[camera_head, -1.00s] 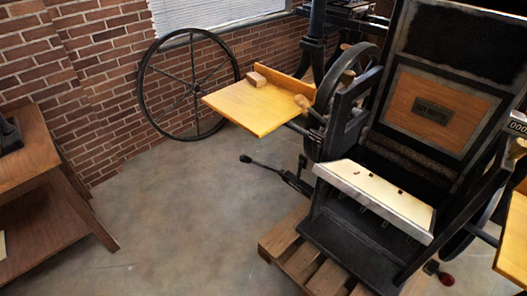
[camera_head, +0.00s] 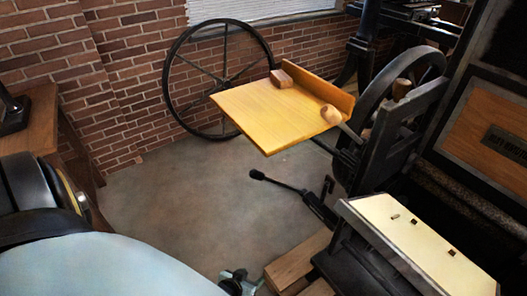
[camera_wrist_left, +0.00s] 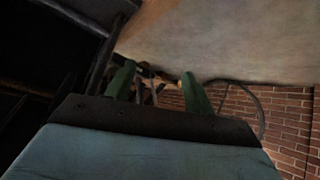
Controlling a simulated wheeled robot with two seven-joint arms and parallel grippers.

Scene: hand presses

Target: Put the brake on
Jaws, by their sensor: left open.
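A black lever (camera_head: 290,190) with a dark knob reaches out low from the left side of the press (camera_head: 400,130), above the floor. It looks like the brake, though nothing labels it. My left gripper (camera_head: 238,283) shows only in part at the bottom edge of the head view, below the lever and apart from it. In the left wrist view its two green fingers (camera_wrist_left: 158,86) are spread, with no object clearly held between them. Small dark and wooden parts show beyond the fingers, too dim to name. My right gripper is not in view.
A yellow wooden shelf (camera_head: 265,115) with a small block (camera_head: 281,79) juts out above the lever. A wooden pallet (camera_head: 300,262) lies under the press. A large spoked wheel (camera_head: 178,90) leans on the brick wall. The floor (camera_head: 190,190) left of the lever is clear.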

